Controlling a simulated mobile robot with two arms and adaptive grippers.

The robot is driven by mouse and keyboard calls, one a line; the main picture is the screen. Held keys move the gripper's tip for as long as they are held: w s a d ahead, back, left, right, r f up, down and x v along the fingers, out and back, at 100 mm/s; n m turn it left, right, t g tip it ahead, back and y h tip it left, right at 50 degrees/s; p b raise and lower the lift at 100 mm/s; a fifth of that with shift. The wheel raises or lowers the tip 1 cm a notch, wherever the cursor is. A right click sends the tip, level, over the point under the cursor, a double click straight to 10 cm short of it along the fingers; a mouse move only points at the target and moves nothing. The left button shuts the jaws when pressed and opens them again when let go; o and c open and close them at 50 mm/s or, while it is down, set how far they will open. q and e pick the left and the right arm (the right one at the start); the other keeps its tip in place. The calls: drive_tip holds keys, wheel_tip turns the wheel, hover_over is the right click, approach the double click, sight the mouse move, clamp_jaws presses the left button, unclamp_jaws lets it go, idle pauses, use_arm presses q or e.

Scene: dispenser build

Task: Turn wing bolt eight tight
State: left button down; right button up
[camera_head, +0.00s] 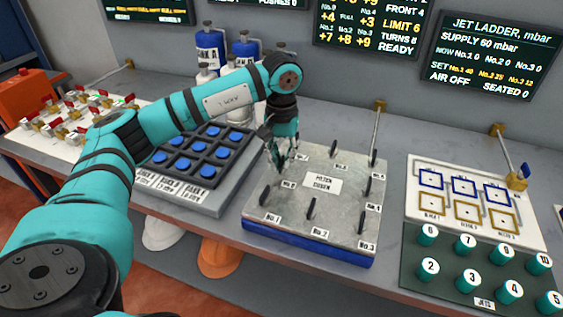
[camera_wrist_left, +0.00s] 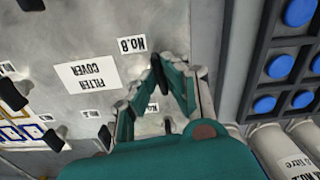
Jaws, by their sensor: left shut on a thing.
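The filter cover (camera_head: 335,205) is a grey metal plate on a blue base with several black wing bolts along its edges. My left gripper (camera_head: 278,168) points down at the cover's left edge. In the left wrist view my left gripper (camera_wrist_left: 157,62) has its fingers closed together around the dark wing bolt eight (camera_wrist_left: 158,75), beside the label No.8 (camera_wrist_left: 131,44). The fingers hide much of the bolt, so I cannot tell how far it is turned. My right gripper is not in view.
A tray of blue round caps (camera_head: 190,160) stands close left of the cover. White and blue bottles (camera_head: 225,60) stand behind my left arm. A dark green rack with teal jets (camera_head: 475,270) and a white board (camera_head: 470,200) lie to the right. Screens hang on the wall.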

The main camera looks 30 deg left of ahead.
sight(281, 160)
use_arm(q)
drive_tip(key=shift+w+m+b, duration=0.1)
drive_tip(key=shift+m+b, duration=0.25)
drive_tip(key=shift+m, duration=0.45)
drive_tip(key=shift+r, duration=0.1)
drive_tip(key=c, duration=1.4)
unclamp_jaws()
wheel_tip(281, 160, up, 12)
drive_tip(key=shift+f, duration=0.1)
